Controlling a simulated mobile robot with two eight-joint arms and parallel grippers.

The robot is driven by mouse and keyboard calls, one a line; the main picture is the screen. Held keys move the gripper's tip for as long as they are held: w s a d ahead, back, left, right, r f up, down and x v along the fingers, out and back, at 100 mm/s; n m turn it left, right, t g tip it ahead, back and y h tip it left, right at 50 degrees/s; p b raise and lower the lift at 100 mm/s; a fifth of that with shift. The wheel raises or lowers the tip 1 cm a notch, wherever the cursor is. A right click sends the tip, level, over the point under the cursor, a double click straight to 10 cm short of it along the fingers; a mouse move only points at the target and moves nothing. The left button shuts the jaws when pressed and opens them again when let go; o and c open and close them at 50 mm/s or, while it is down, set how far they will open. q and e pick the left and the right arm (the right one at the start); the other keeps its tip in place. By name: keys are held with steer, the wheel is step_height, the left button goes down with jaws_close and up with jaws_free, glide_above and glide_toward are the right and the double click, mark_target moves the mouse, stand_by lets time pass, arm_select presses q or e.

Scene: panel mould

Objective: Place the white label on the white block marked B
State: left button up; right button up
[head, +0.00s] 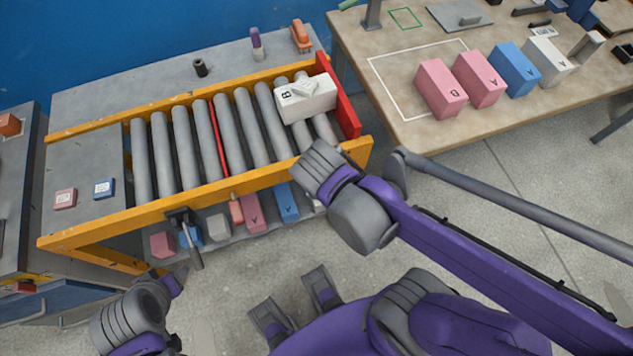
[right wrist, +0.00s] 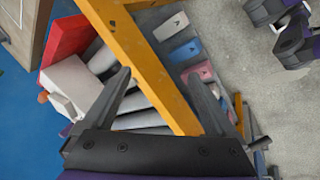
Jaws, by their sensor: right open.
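The white block marked B (head: 318,103) lies on the rollers at the right end of the conveyor, beside the red end plate. A small white piece that looks like the white label (head: 304,88) lies on its top, slightly askew. The block also shows at the left of the right wrist view (right wrist: 75,78). My right gripper (right wrist: 158,95) is open and empty above the yellow front rail, apart from the block; in the head view (head: 318,168) it is in front of the block. My left gripper (head: 176,280) is low at the lower left, its jaws unclear.
The yellow rail (head: 210,192) and red end plate (head: 338,95) border the rollers. Several coloured blocks lie on a shelf below. A pink piece (head: 65,198) and a blue piece (head: 104,188) sit on the left slab. The right table (head: 400,120) holds several blocks.

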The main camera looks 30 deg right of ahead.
steer(key=s+m+y, duration=0.1)
steer(key=m, duration=0.1)
steer(key=s+a+m+y, duration=0.1)
steer(key=m, duration=0.1)
steer(key=a+f+m, duration=0.1)
steer(key=m, duration=0.2)
steer(key=shift+s+a+t+y, duration=0.2)
steer(key=shift+s+t+y, duration=0.2)
steer(key=shift+r, duration=0.1)
steer(key=r+p, duration=0.2)
steer(key=r, duration=0.1)
steer(key=w+r+p, duration=0.1)
steer(key=r+p, duration=0.1)
steer(key=p, duration=0.1)
steer(key=shift+r, duration=0.4)
